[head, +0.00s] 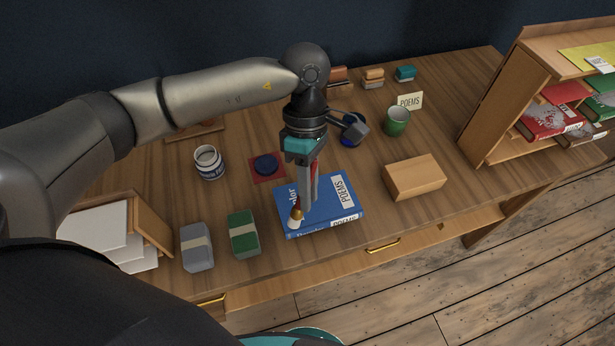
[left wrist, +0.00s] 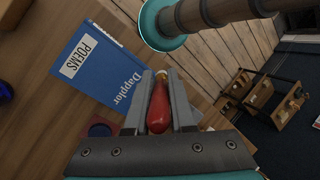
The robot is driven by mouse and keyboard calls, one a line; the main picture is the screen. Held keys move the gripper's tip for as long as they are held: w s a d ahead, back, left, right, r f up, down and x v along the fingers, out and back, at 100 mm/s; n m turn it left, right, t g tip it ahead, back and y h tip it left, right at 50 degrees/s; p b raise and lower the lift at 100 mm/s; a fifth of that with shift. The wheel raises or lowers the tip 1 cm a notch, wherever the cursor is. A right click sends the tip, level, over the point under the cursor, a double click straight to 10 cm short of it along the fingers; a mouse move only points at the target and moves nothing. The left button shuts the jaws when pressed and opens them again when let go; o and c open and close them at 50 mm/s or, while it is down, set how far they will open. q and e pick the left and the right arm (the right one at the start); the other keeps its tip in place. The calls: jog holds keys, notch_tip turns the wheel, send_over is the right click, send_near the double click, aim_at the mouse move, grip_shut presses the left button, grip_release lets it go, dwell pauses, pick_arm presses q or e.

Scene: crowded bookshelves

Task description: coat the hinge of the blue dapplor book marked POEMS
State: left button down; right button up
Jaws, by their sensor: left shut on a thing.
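The blue Dapplor book (head: 330,213) lies flat on the desk, with white POEMS labels on its cover and front-facing spine. It also shows in the left wrist view (left wrist: 85,75). My left gripper (head: 306,198) points down over the book's left part. It is shut on a red-handled brush (left wrist: 158,108), whose pale tip (head: 295,220) is at the book's front left corner in the head view. I cannot tell whether the tip touches the book. My right gripper is not in view.
A white jar (head: 208,162) and a dark round pad on a red square (head: 266,165) stand behind left. Grey (head: 196,248) and green (head: 243,236) blocks sit left of the book, a wooden block (head: 414,177) right. A green cup (head: 396,122) stands near a POEMS card (head: 410,101).

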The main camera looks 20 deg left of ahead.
pick_arm(q)
notch_tip(320, 180, up, 3)
jog(key=shift+f+p, duration=0.15)
jog(key=shift+p, duration=0.4)
jog(key=shift+r, duration=0.35)
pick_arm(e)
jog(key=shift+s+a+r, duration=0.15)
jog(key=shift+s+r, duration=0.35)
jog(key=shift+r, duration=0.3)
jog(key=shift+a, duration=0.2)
pick_arm(q)
jog(key=shift+w+f, duration=0.1)
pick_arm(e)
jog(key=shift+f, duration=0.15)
pick_arm(q)
jog(key=shift+w+a+f+b, duration=0.15)
jog(key=shift+w+a+b, duration=0.15)
jog(key=shift+w+b, duration=0.25)
jog(key=shift+w+a+f+b, duration=0.15)
jog(key=shift+w+a+b, duration=0.15)
jog(key=shift+w+b, duration=0.2)
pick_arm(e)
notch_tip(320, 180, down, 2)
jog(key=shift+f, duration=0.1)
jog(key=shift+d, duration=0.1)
